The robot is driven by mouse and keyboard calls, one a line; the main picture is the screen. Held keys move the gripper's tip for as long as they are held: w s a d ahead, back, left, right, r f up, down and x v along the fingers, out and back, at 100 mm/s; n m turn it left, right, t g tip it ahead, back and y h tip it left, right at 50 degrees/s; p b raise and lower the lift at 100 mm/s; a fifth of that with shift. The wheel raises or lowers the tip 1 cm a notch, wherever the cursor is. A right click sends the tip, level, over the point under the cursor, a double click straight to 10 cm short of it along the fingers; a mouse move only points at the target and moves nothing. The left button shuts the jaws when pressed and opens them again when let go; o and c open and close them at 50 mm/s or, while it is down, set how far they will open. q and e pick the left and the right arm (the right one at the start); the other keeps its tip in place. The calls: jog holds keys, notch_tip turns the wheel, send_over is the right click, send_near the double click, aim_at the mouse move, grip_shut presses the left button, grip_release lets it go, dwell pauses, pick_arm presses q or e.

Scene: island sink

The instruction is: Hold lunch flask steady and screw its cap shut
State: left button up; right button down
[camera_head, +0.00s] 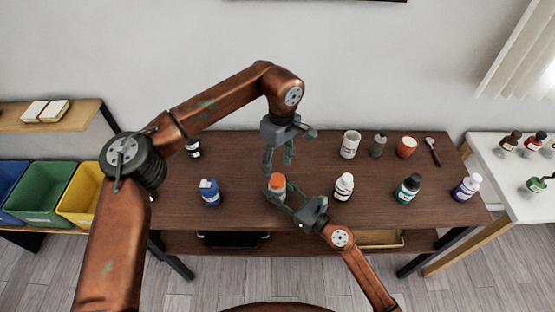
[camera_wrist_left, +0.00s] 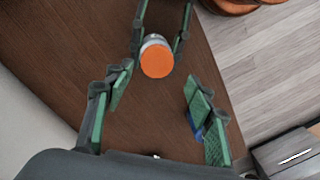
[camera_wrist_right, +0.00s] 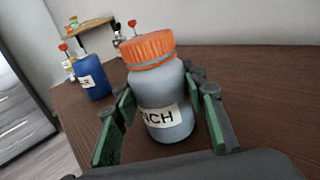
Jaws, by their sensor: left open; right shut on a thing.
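The lunch flask (camera_wrist_right: 163,108) is a grey bottle with a white label whose visible letters end in "CH". Its orange cap (camera_wrist_right: 148,48) sits on top; whether it is tight cannot be told. The flask stands upright on the brown table, and the cap also shows in the head view (camera_head: 277,180) and the left wrist view (camera_wrist_left: 157,61). My right gripper (camera_head: 278,193) is shut around the flask's body from the front right. My left gripper (camera_head: 279,162) is open and empty above the cap, pointing down, apart from it.
A blue bottle (camera_head: 210,192) stands left of the flask and a white bottle (camera_head: 344,186) right of it. Further right are a teal-labelled bottle (camera_head: 407,187) and a purple one (camera_head: 466,188). A white cup (camera_head: 350,144), grey bottle (camera_head: 378,145) and red cup (camera_head: 406,147) stand behind.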

pick_arm(q)
jog(key=n, duration=0.4)
jog(key=shift+r, duration=0.15)
jog(key=n, duration=0.4)
jog(key=shift+r, duration=0.15)
jog(key=n, duration=0.4)
jog(key=shift+r, duration=0.1)
jog(key=n, duration=0.3)
jog(key=shift+r+n, duration=0.15)
jog(key=shift+n, duration=0.25)
jog(key=n, duration=0.3)
jog(key=shift+r+n, duration=0.1)
jog(key=shift+n, duration=0.3)
jog(key=n, duration=0.4)
jog(key=shift+r+t, duration=0.15)
jog(key=shift+t, duration=0.15)
jog(key=n, duration=0.3)
jog(key=shift+r+n, duration=0.1)
jog(key=shift+n, duration=0.2)
jog(key=n, duration=0.4)
jog(key=shift+s+r+h, duration=0.1)
jog(key=shift+r+h, duration=0.05)
jog(key=shift+h, duration=0.15)
